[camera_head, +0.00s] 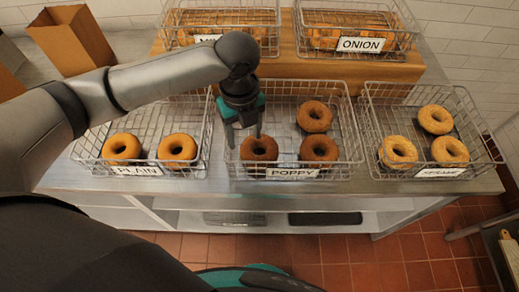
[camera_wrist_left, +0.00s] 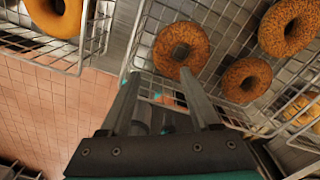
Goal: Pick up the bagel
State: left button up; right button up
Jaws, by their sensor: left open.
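Three speckled brown bagels lie in the wire basket labelled POPPY: one at front left (camera_head: 260,159), one at front right (camera_head: 319,160) and one at the back (camera_head: 314,106). My left gripper (camera_head: 243,136) points down into the left part of this basket (camera_head: 345,128), open and empty. It is just above and slightly left of the front-left bagel. In the left wrist view the open fingers (camera_wrist_left: 160,76) reach toward a speckled bagel (camera_wrist_left: 168,38), which lies just past the fingertips. It is not between them. My right gripper is not in view.
The PLAIN basket (camera_head: 137,170) with two bagels is on the left. A basket with three lighter bagels (camera_head: 435,130) is on the right. Wire walls stand close around my gripper. Behind, a raised wooden shelf (camera_head: 380,72) holds more baskets, including ONION. A paper bag (camera_head: 75,42) stands at back left.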

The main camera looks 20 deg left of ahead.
aim_at(247, 153)
pick_arm(q)
jog(key=shift+f, duration=0.9)
jog(key=shift+w+f, duration=0.1)
jog(key=shift+f, duration=0.75)
notch_tip(247, 153, down, 5)
jog(key=shift+w+d+r+b, duration=0.1)
jog(key=shift+w+r+b, duration=0.05)
jog(key=shift+b, duration=0.25)
grip_shut()
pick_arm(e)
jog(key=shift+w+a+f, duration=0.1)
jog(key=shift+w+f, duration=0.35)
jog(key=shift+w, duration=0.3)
